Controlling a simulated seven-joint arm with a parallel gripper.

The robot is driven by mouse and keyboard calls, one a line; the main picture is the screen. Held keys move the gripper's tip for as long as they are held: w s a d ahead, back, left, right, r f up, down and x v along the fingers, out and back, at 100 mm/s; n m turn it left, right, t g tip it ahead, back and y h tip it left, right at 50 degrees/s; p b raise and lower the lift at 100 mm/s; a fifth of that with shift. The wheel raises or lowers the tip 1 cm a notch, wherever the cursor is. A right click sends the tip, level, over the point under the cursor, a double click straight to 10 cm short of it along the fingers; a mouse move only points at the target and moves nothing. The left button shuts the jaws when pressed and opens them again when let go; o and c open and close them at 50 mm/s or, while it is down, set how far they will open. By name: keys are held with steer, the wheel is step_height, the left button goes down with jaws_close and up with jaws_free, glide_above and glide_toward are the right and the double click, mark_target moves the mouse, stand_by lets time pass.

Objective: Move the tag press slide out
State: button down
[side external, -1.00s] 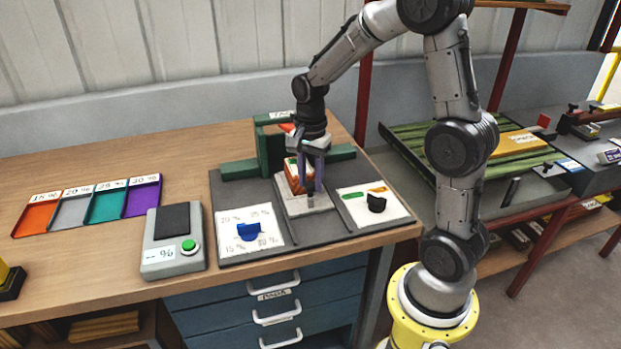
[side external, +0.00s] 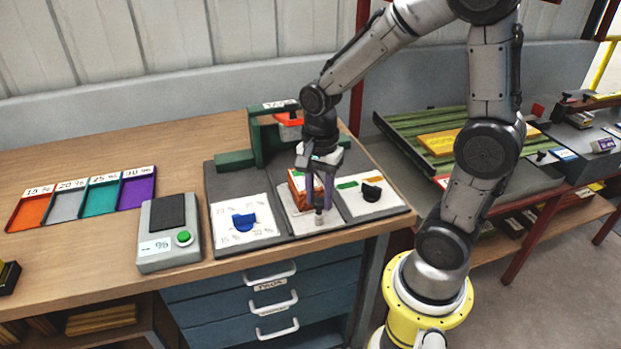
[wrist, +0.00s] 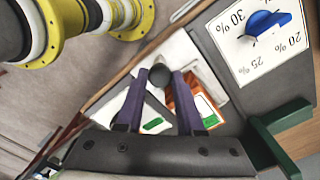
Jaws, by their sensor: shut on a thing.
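The tag press is a green frame (side external: 262,140) with a red-orange part at its top, at the back of a dark base plate. Its pale slide (side external: 297,222) lies in front of the frame, near the table's front edge, and carries an orange block (side external: 298,198). My gripper (side external: 318,203) is pointed down at the slide's front end, shut on the slide's knob (side external: 319,219). In the wrist view the round dark knob (wrist: 159,74) sits between the purple fingertips, and the orange block (wrist: 182,100) shows beside one finger, partly hidden.
A white dial panel with a blue knob (side external: 243,221) is left of the slide. A panel with a black knob (side external: 371,192) is close on the right. A grey box with a green button (side external: 184,237) and several coloured trays (side external: 80,205) are further left.

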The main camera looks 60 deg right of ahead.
steer(key=shift+s+a+r, duration=0.1)
steer(key=shift+s+a, duration=0.8)
steer(key=shift+a, duration=0.05)
steer(key=c, duration=0.5)
jaws_free()
steer(key=shift+c, duration=0.2)
step_height(320, 180, up, 14)
